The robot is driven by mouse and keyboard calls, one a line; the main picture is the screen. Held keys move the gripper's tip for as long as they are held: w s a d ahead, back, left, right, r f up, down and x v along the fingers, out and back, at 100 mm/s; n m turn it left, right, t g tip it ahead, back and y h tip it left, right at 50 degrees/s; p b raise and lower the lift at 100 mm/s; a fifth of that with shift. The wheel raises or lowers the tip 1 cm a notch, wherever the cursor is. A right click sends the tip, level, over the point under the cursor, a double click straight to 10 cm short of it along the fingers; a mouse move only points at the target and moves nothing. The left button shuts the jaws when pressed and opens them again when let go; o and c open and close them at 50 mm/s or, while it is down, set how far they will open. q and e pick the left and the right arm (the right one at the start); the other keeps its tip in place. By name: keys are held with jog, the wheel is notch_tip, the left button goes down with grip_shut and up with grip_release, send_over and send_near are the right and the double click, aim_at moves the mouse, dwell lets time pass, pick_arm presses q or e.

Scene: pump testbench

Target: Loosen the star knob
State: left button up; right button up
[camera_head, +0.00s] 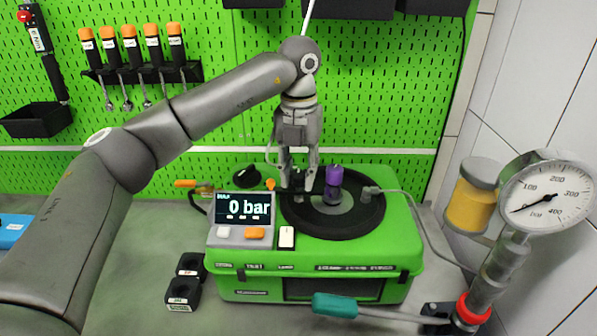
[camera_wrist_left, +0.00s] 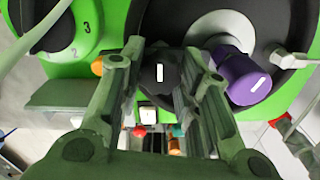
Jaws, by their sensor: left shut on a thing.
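My left gripper (camera_head: 298,186) reaches straight down onto the black round top of the green pump unit (camera_head: 400,258). It is shut on a black knob with a white mark, which shows between the fingers in the left wrist view (camera_wrist_left: 160,74); this appears to be the star knob. My right gripper is not in view.
A display (camera_head: 243,208) reads 0 bar. A black dial (camera_head: 247,175) sits behind it. A pressure gauge (camera_head: 546,197) stands at the right. A teal-handled tool (camera_head: 335,305) lies in front of the unit, and black blocks (camera_head: 184,291) stand to its left.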

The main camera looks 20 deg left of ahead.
aim_at(299, 172)
pick_arm(q)
jog(key=shift+w+r, duration=0.15)
jog(key=shift+r, duration=0.15)
jog(key=o, duration=1)
jog(key=shift+f, duration=0.2)
jog(key=shift+o, duration=0.2)
notch_tip(299, 172, up, 12)
